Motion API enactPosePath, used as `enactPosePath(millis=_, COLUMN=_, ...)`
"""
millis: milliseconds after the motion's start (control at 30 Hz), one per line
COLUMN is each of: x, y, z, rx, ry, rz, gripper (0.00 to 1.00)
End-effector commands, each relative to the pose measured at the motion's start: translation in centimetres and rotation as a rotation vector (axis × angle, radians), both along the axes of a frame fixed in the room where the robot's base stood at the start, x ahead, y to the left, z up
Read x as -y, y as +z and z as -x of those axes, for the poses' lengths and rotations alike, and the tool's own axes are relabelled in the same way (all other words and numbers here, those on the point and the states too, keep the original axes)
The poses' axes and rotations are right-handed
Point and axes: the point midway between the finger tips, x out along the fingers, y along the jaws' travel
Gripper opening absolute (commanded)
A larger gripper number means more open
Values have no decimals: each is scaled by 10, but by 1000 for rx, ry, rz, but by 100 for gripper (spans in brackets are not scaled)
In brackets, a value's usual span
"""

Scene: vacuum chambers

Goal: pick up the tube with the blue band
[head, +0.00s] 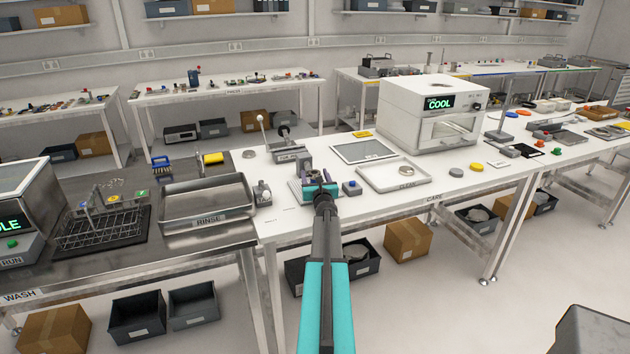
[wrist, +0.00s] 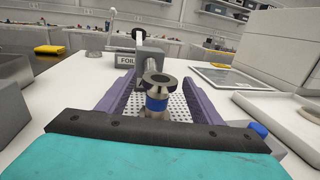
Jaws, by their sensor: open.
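The tube with the blue band (wrist: 156,104) shows in the middle of the wrist view. It is a short, upright metal tube with a dark ring-shaped flange on top and a blue band below it. It stands at a perforated plate (wrist: 180,107). My gripper (wrist: 159,88) is open, with a purple finger on each side of the tube and visible gaps to both. The tube's lower end is partly hidden. In the head view my gripper (head: 318,187) is over the white bench, and the tube there is too small to make out for certain.
Behind the tube stands a metal device labelled FOIL (wrist: 126,59). A small blue-topped block (head: 351,188) is close on the right. A CLEAN tray (head: 420,184), a framed panel (head: 362,151) and a COOL oven (head: 400,125) lie further right. A RINSE basin (head: 180,215) is left.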

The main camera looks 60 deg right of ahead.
Motion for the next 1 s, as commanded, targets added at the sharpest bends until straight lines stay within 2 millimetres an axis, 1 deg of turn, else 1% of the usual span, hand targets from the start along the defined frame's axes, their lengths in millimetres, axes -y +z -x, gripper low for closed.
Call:
enactPosePath(millis=400, x=-1, y=0, z=0, rx=0, ry=1, rz=0, gripper=60)
enactPosePath(millis=433, x=-1, y=0, z=0, rx=0, ry=1, rz=0, gripper=58)
enactPosePath(millis=767, x=-1, y=1, z=-1, rx=1, ry=2, rz=0, gripper=2)
enactPosePath(millis=1000, x=-1, y=1, z=-1, rx=1, ry=2, rz=0, gripper=2)
